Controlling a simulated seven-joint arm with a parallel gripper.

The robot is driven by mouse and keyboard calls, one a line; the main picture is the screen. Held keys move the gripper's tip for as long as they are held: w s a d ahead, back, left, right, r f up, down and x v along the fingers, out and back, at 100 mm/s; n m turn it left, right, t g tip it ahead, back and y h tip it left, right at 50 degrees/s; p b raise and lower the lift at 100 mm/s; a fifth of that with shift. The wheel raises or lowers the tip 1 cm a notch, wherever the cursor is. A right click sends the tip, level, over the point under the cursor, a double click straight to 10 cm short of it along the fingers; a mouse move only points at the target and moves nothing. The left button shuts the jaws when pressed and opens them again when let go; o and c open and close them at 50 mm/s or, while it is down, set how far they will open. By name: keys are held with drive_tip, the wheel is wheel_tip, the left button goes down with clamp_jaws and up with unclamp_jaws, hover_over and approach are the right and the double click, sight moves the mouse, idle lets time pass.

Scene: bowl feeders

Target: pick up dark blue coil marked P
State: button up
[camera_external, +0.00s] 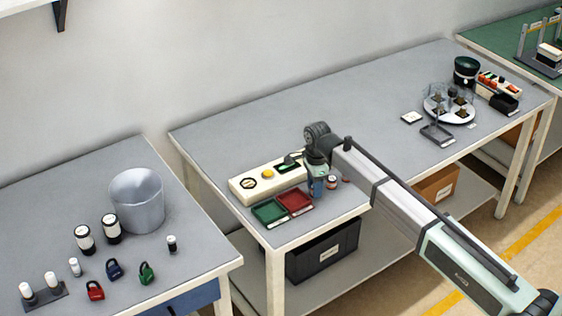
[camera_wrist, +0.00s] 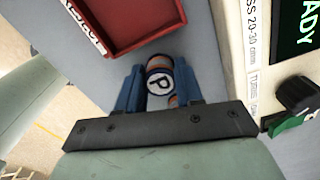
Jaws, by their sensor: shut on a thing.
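The dark blue coil marked P (camera_wrist: 160,82) is between the two blue fingers of my gripper (camera_wrist: 160,88) in the wrist view. It has a white round label with the letter P and copper-coloured bands. The fingers are shut on it, one on each side. In the external view my gripper (camera_external: 317,187) points down at the grey table beside the red tray. The coil cannot be clearly made out there, and I cannot tell whether it touches the table.
A red tray (camera_external: 295,201) and green tray (camera_external: 269,211) lie left of my gripper, in front of a cream instrument box (camera_external: 247,188). A small part with a reddish band (camera_external: 332,182) stands close to the right. The table (camera_external: 370,110) behind is mostly clear.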

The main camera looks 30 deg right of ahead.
drive_tip(key=shift+c, duration=0.7)
drive_tip(key=shift+r, duration=0.1)
